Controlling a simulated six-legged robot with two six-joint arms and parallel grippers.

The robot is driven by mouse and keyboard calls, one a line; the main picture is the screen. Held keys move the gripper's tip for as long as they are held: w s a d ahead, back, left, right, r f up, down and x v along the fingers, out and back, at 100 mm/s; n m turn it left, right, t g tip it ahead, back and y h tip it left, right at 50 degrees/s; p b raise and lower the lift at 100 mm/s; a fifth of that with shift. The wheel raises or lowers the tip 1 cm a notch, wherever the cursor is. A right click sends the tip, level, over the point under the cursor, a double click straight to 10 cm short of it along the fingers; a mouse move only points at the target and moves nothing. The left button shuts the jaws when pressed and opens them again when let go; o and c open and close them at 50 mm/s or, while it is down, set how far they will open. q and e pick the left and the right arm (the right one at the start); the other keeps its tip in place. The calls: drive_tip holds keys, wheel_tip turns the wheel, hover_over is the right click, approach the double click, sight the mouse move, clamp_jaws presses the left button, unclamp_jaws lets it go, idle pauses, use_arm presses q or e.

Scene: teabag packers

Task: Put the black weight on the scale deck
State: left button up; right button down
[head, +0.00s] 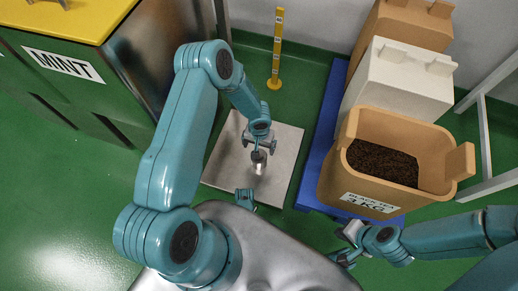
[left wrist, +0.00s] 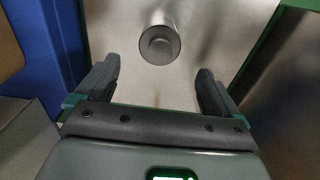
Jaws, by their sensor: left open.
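The scale deck (head: 222,168) is a flat, square silver plate low on the green floor. It also fills the background of the left wrist view (left wrist: 210,42). My left gripper is open and empty. My right gripper (head: 347,243) is off the deck at lower right; its jaw gap is unclear.
A yellow post (head: 278,45) stands behind the deck. A blue pallet (head: 312,170) to its right carries an orange bin (head: 335,175) of dark tea, with white (head: 390,80) and brown (head: 420,25) bins behind. A green MINT cabinet (head: 65,85) stands at left.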

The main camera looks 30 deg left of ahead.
use_arm(q)
wheel_tip(320, 180, up, 2)
drive_tip(key=shift+r, duration=0.15)
drive_tip(key=s+d+r+h, duration=0.2)
drive_tip(key=s+d+r, duration=0.2)
drive_tip(key=s, duration=0.3)
drive_tip(key=s+d+r+h, duration=0.1)
drive_tip(key=s+d+r, duration=0.2)
drive_tip(key=s+d, duration=0.4)
drive_tip(key=shift+s+r+t+h, duration=0.4)
use_arm(e)
drive_tip(key=shift+a+r, duration=0.1)
drive_tip(key=shift+r, duration=0.3)
use_arm(q)
wheel_tip(320, 180, up, 32)
drive_tip(key=s+d+p, duration=0.1)
drive_tip(key=p, duration=3.1)
drive_tip(key=shift+f+m+p, duration=0.15)
drive_tip(key=shift+m+p, duration=0.15)
drive_tip(key=shift+p, duration=0.05)
use_arm(e)
wheel_tip(320, 180, up, 32)
drive_tip(key=s+a, duration=0.1)
drive_tip(key=shift+f+n, duration=0.15)
drive_tip(key=shift+n, duration=0.15)
drive_tip(key=shift+s, duration=0.1)
